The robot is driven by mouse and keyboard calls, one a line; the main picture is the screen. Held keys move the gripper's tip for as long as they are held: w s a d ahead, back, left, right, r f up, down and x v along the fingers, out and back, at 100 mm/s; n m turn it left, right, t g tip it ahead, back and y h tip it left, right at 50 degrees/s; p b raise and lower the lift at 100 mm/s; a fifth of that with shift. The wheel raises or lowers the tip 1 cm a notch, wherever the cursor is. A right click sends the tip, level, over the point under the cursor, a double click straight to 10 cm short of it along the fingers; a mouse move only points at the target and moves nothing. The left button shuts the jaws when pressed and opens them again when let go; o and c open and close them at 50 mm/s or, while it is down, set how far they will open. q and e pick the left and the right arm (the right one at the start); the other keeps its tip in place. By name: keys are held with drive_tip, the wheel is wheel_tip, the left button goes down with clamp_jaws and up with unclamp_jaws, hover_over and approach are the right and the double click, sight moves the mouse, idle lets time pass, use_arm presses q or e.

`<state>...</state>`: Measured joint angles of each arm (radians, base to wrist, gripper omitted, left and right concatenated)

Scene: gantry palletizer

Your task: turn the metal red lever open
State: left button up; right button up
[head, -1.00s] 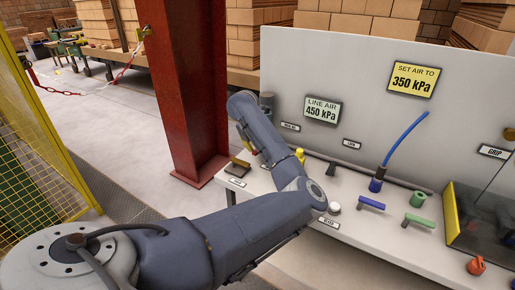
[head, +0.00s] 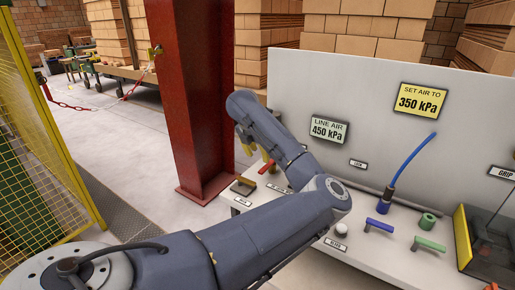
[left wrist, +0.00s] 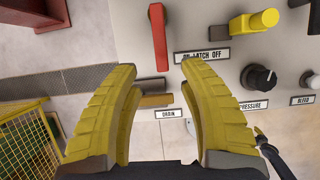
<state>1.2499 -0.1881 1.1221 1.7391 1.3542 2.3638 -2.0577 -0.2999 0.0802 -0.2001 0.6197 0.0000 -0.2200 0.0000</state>
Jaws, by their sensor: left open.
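In the head view, a bit of the red lever (head: 267,167) shows beside my forearm. My left gripper (left wrist: 158,76) is open, with two yellow fingers spread. The lever lies beyond the fingertips, roughly in line with the gap between them, and nothing is between the fingers. In the head view my left gripper (head: 246,146) is mostly hidden behind my wrist. My right gripper is not in view.
A yellow handle (left wrist: 254,21) and a black knob (left wrist: 258,78) are right of the lever. A brown pedal-like piece (left wrist: 156,100) sits near the "DRAIN" label. A red column (head: 198,100) stands left of the bench. Blue and green handles (head: 379,226) lie on the bench's right.

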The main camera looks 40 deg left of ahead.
use_arm(q)
drive_tip(key=shift+v, duration=1.8)
drive_tip(key=shift+s, duration=0.1)
